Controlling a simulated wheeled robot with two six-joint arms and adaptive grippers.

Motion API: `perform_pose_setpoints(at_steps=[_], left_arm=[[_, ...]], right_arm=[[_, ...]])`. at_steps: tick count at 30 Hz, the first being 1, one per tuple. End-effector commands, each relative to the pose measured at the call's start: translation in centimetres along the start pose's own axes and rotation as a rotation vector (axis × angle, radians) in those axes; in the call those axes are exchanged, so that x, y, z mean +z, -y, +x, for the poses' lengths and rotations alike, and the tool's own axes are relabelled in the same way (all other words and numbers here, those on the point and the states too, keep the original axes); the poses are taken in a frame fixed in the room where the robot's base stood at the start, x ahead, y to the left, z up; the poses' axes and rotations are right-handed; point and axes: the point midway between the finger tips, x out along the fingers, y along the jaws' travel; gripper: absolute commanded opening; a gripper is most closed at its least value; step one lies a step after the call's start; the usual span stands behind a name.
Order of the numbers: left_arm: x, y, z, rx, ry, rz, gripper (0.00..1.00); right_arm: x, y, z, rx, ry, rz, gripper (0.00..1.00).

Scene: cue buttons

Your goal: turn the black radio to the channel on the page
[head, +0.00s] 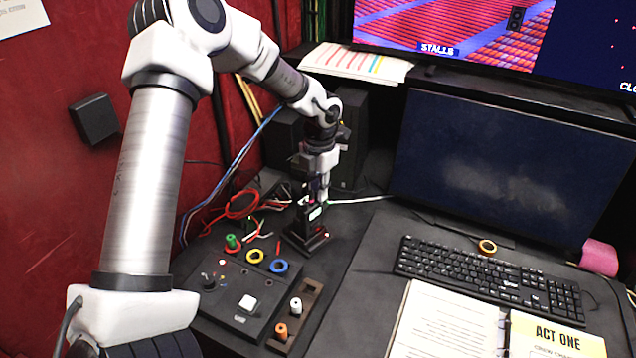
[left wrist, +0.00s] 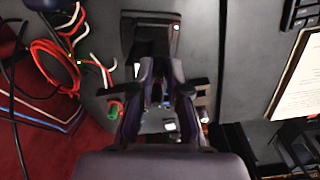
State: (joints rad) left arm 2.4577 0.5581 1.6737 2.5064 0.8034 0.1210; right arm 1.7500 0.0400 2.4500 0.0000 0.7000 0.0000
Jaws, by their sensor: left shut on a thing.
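The black radio (head: 309,214) stands upright in a dark base (head: 306,238) on the desk, with a small pale display on its front. My left gripper (head: 318,188) comes down from above and is shut on the radio's upper part. In the left wrist view the gripper's fingers (left wrist: 163,88) hide most of the radio, and the base (left wrist: 150,35) shows beyond them with a small light. The open script page (head: 445,325) lies at the front right beside a page headed ACT ONE (head: 555,336); its small text is unreadable. My right gripper is not in view.
A control panel (head: 225,297) with knobs stands in front of the radio. Red cables (head: 241,205) lie left. A keyboard (head: 490,278) and monitor (head: 500,165) stand right.

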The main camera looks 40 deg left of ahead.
Motion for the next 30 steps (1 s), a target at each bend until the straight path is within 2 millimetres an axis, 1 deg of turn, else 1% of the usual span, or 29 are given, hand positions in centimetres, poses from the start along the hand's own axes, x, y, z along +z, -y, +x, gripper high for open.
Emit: perform_pose_setpoints(at_steps=[1,3,12,18,29,30], left_arm=[[0.0,0.0,-0.2,0.0,0.0,0.034,0.0],[0.0,0.0,-0.2,-0.001,0.001,0.084,0.0],[0.0,0.0,0.0,0.0,0.004,0.234,0.0],[0.0,0.0,0.0,0.0,0.006,0.269,0.0],[0.0,0.0,0.1,0.0,0.006,0.272,0.0],[0.0,0.0,0.1,0.0,0.006,0.272,0.26]], right_arm=[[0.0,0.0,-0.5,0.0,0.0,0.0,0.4],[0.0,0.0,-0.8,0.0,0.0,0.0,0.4],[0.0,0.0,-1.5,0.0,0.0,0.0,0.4],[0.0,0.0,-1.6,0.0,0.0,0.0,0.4],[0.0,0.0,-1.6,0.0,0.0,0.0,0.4],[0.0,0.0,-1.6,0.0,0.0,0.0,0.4]])
